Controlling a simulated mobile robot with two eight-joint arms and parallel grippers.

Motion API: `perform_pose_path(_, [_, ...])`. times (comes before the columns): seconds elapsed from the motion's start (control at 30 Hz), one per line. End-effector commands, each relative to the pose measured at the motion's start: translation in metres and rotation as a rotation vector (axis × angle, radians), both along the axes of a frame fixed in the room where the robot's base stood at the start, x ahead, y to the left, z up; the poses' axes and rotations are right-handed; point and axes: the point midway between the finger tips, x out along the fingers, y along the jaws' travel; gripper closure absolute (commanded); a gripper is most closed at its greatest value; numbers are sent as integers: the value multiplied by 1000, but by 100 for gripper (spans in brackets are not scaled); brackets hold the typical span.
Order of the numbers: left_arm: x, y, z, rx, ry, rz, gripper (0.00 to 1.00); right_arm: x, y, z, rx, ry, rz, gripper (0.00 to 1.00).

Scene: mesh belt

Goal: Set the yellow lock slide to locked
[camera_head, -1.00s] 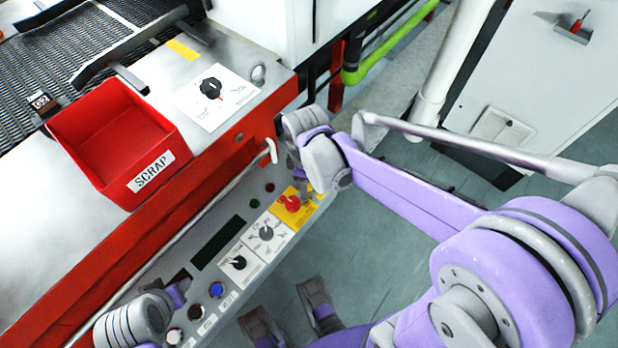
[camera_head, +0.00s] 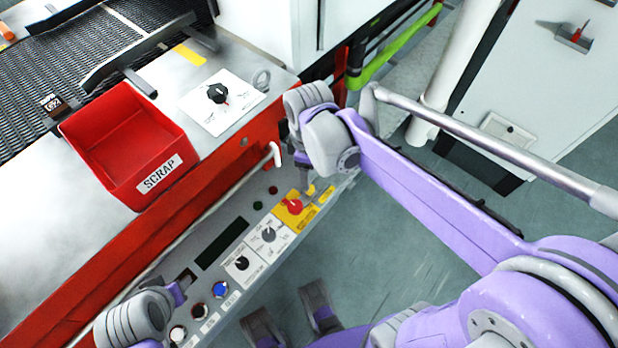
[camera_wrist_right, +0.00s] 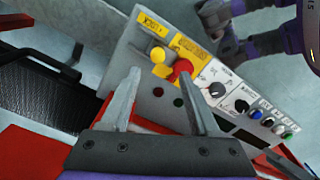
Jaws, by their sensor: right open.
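The yellow lock slide (camera_wrist_right: 160,68) shows in the right wrist view as a small yellow knob below a yellow label plate (camera_wrist_right: 157,24), at the end of the control panel. My right gripper (camera_wrist_right: 158,76) is open, with its two fingers framing the yellow knob in that view; I cannot tell whether they touch it. In the head view my right gripper (camera_head: 306,183) is over the panel's far end and mostly hides the slide; a bit of yellow (camera_head: 311,191) shows beside it. My left gripper (camera_head: 178,291) is at the panel's near end, its jaws unclear.
A red knob (camera_head: 292,206) on a yellow plate sits right beside the slide. Black selector knobs (camera_head: 268,235) and a blue button (camera_head: 220,289) follow along the panel. A rail (camera_head: 215,205) runs behind it. A red scrap bin (camera_head: 172,182) stands on the machine top.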

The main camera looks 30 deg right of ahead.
Motion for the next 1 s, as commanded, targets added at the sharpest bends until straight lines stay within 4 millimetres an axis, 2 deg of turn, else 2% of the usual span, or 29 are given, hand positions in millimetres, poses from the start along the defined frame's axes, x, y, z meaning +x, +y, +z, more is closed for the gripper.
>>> perform_pose_path(0.03, [0, 0, 4, 0, -1, 0, 50, -1, 0, 11, 0, 0, 0, 38])
perform_pose_path(0.2, [0, 0, 7, 0, -2, 0, 50, 0, 0, 28, 0, 0, 0, 38])
perform_pose_path(0.83, [0, 0, 7, 0, -2, 0, 50, -1, 0, 32, 1, -1, -2, 38])
perform_pose_path(0.93, [1, 0, 15, 0, -5, 0, 50, -7, 1, 39, 0, -23, -42, 38])
perform_pose_path(1.0, [2, 0, 27, 0, -9, 0, 50, -17, 2, 49, 2, -64, -115, 38])
